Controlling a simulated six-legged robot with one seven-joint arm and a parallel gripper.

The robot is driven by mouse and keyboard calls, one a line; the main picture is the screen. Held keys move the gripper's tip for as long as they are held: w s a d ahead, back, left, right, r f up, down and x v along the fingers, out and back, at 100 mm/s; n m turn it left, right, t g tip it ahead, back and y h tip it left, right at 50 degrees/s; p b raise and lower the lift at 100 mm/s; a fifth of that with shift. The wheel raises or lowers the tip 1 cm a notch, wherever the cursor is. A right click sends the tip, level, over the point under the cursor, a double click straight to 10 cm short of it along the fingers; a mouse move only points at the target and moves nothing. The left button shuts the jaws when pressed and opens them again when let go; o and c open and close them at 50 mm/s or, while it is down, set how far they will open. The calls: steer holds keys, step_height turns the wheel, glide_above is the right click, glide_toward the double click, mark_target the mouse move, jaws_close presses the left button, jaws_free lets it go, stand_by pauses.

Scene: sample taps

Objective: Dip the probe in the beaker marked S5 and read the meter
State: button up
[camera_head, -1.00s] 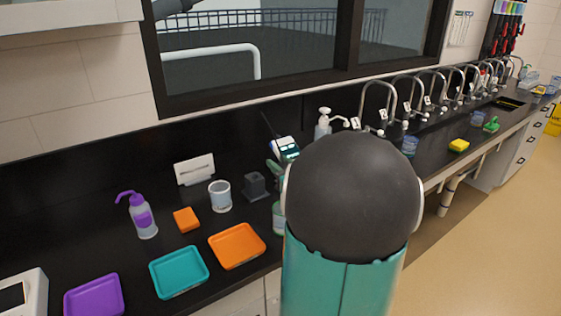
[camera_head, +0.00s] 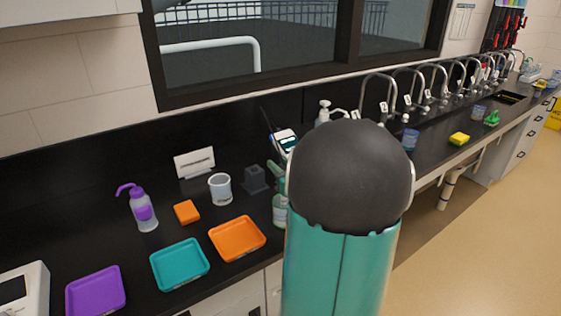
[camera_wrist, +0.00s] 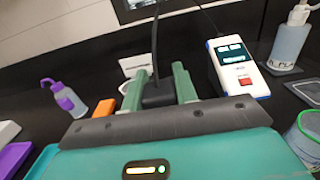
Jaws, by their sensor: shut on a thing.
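My gripper (camera_wrist: 159,88) is shut on a dark probe (camera_wrist: 157,95), with its two green fingers on either side of it. A black cable rises from there. The probe's tip is hidden. The meter (camera_wrist: 238,65), white and blue with lit displays and a red patch, stands to the right of the fingers; in the head view the meter (camera_head: 285,140) shows just left of my arm. A clear beaker (camera_wrist: 308,138) with a green rim is cut off at the right edge of the wrist view. I cannot read S5 on any beaker.
A dark grey block (camera_head: 255,180), a white cup (camera_head: 220,188), an orange sponge (camera_head: 187,212) and a purple-topped wash bottle (camera_head: 142,209) stand left of my arm. Orange (camera_head: 237,239), teal (camera_head: 179,265) and purple (camera_head: 96,292) trays lie in front. Several taps line the bench at right.

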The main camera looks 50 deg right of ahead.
steer(key=shift+f, duration=2.25)
steer(key=shift+r, duration=0.1)
